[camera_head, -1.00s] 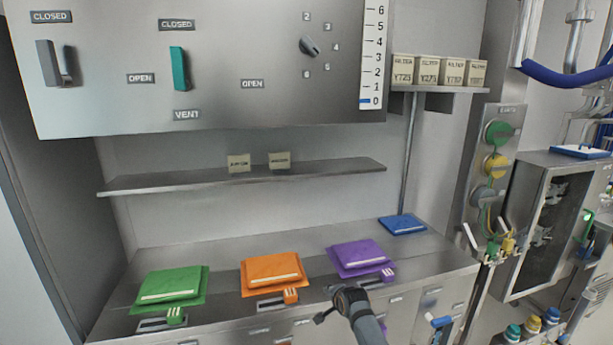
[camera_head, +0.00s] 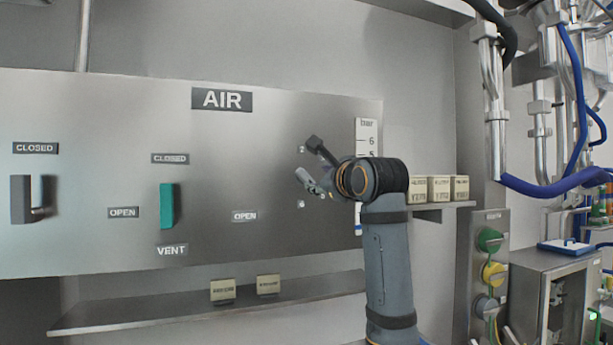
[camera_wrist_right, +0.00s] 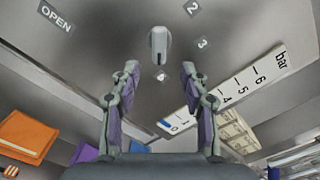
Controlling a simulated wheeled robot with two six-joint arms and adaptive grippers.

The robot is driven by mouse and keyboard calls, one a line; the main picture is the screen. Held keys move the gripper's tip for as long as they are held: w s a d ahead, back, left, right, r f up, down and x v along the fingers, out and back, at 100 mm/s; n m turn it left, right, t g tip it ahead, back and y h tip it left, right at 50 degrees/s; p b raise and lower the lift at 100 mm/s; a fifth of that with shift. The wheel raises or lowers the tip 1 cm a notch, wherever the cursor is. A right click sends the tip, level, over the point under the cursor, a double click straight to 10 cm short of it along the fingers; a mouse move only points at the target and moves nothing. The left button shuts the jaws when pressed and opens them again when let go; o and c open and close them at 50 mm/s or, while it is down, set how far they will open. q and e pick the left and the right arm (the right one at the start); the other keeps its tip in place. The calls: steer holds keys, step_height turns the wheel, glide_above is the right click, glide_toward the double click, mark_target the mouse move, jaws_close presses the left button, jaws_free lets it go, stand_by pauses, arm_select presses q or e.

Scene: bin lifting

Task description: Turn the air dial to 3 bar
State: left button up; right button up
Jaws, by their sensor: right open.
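The air dial (camera_wrist_right: 159,45) shows in the right wrist view as a small grey knob on the steel panel, with numbers 2 and 3 to its right. I cannot tell exactly which number it points to. In the head view it is hidden behind my right gripper (camera_head: 308,159). That gripper is open and empty in front of the panel; in the wrist view its fingertips (camera_wrist_right: 160,70) stand apart, one on each side just below the dial. I cannot tell whether they touch anything. The bar scale (camera_wrist_right: 225,88) has a blue mark at its low end. My left gripper is not in view.
The AIR panel (camera_head: 110,235) carries a dark handle (camera_head: 20,200) and a green vent handle (camera_head: 167,206). A shelf (camera_head: 150,312) with two small labels runs below it. Labelled filter boxes (camera_head: 440,188) stand at the right. A blue hose (camera_head: 550,187) hangs farther right.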

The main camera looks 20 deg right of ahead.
mark_target(306, 178)
steer(key=w+p, duration=0.2)
steer(key=w, duration=0.2)
steer(key=w+p, duration=0.3)
steer(key=w, duration=0.2)
steer(key=shift+w+a+p, duration=0.2)
steer(key=shift+w+p, duration=0.1)
steer(key=shift+p, duration=0.05)
steer(key=shift+f, duration=0.1)
jaws_close()
